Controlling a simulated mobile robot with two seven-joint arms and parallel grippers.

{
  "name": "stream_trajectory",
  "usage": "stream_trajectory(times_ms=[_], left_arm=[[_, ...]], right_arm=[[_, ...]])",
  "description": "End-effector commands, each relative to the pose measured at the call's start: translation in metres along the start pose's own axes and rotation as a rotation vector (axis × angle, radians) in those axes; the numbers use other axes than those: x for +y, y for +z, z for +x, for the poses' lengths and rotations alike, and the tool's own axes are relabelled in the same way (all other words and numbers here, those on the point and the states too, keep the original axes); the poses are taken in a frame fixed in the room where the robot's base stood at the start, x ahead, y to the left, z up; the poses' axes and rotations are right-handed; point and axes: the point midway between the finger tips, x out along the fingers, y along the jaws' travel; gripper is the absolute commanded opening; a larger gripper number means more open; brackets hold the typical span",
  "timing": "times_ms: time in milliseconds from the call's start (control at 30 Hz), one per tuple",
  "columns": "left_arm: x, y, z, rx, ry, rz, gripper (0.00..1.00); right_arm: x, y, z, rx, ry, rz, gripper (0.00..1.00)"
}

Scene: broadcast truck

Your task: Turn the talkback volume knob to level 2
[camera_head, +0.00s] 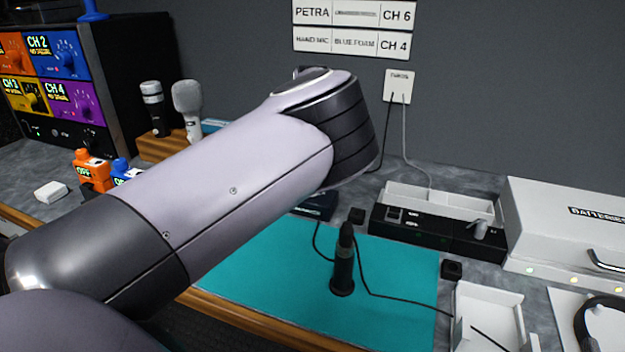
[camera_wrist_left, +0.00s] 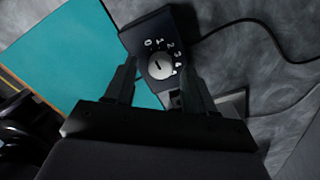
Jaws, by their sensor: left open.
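The talkback volume knob (camera_wrist_left: 160,66) is a round pale grey cap with a dark pointer line, on a dark box (camera_wrist_left: 143,34) with white numbers from 0 upward around it. I cannot tell exactly which number the line points at. My left gripper (camera_wrist_left: 158,70) is open, with one finger on each side of the knob; whether they touch it is unclear. In the head view my left arm covers the gripper and the knob; only a corner of a dark box (camera_head: 318,206) shows below the arm. My right gripper is in neither view.
A teal mat (camera_head: 400,270) lies on the grey counter, with a black upright device (camera_head: 343,265) and its cable on it. A dark unit (camera_head: 410,222), a white batteries case (camera_head: 565,225) and an open white box (camera_head: 490,315) stand at right. Microphones (camera_head: 187,105) stand at left.

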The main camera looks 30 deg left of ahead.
Motion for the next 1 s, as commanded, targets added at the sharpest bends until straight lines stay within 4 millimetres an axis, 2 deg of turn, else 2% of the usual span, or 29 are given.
stream_trajectory(times_ms=[100,367,400,533,833,1000], left_arm=[[0.0003,-0.0001,0.0075,0.001,0.000,0.000,0.55],[0.0003,0.0001,0.0089,0.000,0.000,-0.001,0.55],[0.0003,0.0001,0.0088,0.000,0.000,-0.001,0.42],[0.0003,0.0002,0.0086,0.000,0.000,-0.001,0.00],[0.0004,0.0003,0.0082,0.000,0.000,0.020,0.00],[0.0006,0.0004,0.0076,-0.001,0.001,0.087,0.00]], right_arm=[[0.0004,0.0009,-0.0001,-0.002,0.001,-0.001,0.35],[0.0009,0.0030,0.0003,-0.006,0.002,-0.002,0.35],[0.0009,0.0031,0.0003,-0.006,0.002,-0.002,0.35],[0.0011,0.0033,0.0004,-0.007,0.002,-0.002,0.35],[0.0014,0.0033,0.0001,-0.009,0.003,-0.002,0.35],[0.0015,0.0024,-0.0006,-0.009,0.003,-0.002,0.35]])
